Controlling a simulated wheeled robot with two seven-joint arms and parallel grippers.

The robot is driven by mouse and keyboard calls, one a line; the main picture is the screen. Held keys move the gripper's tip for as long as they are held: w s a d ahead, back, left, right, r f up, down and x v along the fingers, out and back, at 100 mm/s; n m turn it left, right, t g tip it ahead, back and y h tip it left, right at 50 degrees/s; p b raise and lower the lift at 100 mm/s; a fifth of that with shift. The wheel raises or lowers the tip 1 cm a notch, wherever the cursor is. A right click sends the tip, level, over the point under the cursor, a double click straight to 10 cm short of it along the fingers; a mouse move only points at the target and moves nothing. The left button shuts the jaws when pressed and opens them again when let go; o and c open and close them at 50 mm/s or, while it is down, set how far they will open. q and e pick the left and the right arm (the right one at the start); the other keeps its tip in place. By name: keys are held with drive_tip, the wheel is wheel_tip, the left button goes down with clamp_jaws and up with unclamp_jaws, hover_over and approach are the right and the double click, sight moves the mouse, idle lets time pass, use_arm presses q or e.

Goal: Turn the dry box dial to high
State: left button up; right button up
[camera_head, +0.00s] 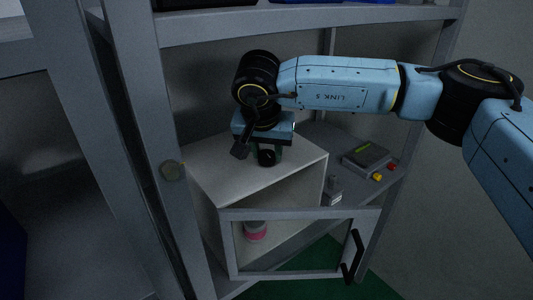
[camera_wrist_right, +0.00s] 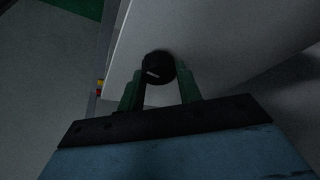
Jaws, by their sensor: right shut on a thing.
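The dry box (camera_head: 205,180) is a pale cabinet on the shelf, with its framed glass door (camera_head: 300,272) swung open toward the front. The dial (camera_head: 266,158) is a round black knob at the top of the box, under my right gripper (camera_head: 265,152). In the right wrist view the dial (camera_wrist_right: 158,67) shows a short white mark pointing to the lower left. The green fingers of my right gripper (camera_wrist_right: 160,88) are shut on the dial, one on each side. No dial scale is readable. My left gripper is not in view.
Inside the box stands a container with a pink band (camera_head: 255,231). To the right on the shelf are a grey device (camera_head: 367,157) with red and yellow parts and a small dark item (camera_head: 333,187). A shelf post (camera_head: 150,140) rises at left.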

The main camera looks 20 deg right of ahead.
drive_tip(key=shift+n+y+b, duration=0.3)
drive_tip(key=shift+n+y, duration=0.2)
drive_tip(key=shift+n, duration=0.6)
drive_tip(key=o, duration=1)
drive_tip(key=shift+s+r, duration=0.1)
drive_tip(key=shift+r, duration=0.1)
drive_tip(key=shift+b+v, duration=0.3)
drive_tip(key=shift+v, duration=0.85)
drive_tip(key=b, duration=0.2)
hover_over(269, 211)
drive_tip(key=shift+r, duration=0.15)
